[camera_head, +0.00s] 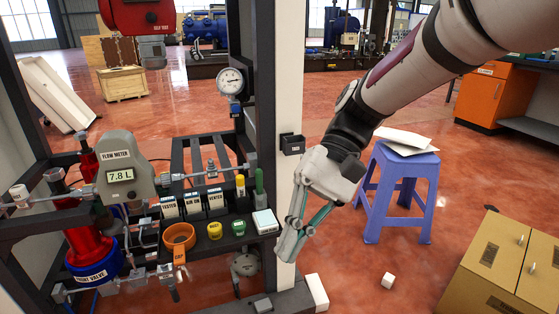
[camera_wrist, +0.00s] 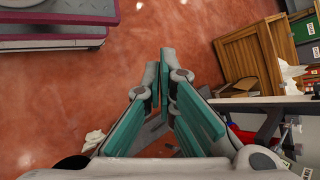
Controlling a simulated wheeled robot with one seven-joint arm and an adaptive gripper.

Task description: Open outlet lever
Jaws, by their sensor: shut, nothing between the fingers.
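The dispenser has a flow meter (camera_head: 127,168) reading 7.8 L and red pipework with a blue ring (camera_head: 95,272) labelled as a valve, its first word hard to read. A small metal fitting with a handle-like part (camera_head: 170,283) sits low on the pipework, right of the ring. I cannot tell whether it is the outlet lever. My gripper (camera_head: 289,250) is shut and empty, pointing down in front of the white post, well right of the pipework. In the wrist view my gripper (camera_wrist: 160,78) points over red floor, with its fingertips close together.
A shelf holds labelled boxes (camera_head: 193,204), an orange cup (camera_head: 179,237), and yellow and green caps. A purple stool (camera_head: 400,190) and a cardboard box (camera_head: 500,265) are at right.

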